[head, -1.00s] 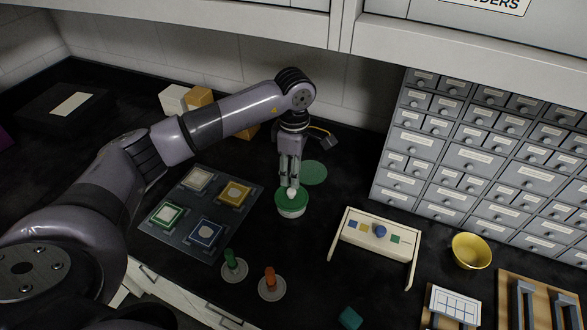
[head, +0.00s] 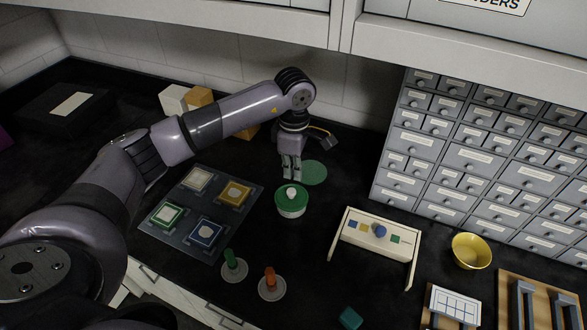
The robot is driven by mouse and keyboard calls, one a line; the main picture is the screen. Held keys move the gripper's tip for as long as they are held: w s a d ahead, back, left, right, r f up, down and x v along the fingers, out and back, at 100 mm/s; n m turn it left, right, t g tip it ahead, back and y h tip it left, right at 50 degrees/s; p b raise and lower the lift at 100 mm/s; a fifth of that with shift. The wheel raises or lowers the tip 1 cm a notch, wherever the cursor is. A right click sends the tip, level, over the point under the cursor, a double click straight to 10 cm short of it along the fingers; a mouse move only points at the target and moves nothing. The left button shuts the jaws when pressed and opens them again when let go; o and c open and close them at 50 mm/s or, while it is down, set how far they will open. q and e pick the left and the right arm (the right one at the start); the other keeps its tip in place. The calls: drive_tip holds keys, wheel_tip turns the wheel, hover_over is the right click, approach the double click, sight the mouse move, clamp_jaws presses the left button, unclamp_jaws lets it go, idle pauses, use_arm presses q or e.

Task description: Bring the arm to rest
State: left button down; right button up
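My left arm comes in from the left, and its gripper (head: 292,175) points down just above and behind a round container with a green lid (head: 291,205). The lid has a white knob (head: 291,192) on top. The fingertips are apart from the knob, with a small gap between the fingers and nothing held. A flat green disc (head: 314,173) lies on the counter behind and right of the container. My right gripper is not in view.
A dark tray (head: 222,250) with several coloured square frames lies left of the container. Green (head: 229,258) and orange (head: 269,277) pegs stand in front. A small wooden stand (head: 352,221), a yellow bowl (head: 470,251) and a drawer cabinet (head: 470,150) are at right. Wall cupboards hang above.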

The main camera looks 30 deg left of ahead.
sight(293, 191)
use_arm(q)
drive_tip(key=shift+f, duration=0.3)
idle(0.5)
drive_tip(key=shift+f+b, duration=2.45)
drive_tip(key=shift+f, duration=0.15)
drive_tip(key=shift+r, duration=0.2)
drive_tip(key=shift+r+p, duration=1.85)
drive_tip(key=shift+r, duration=1.55)
drive_tip(key=shift+f, duration=0.1)
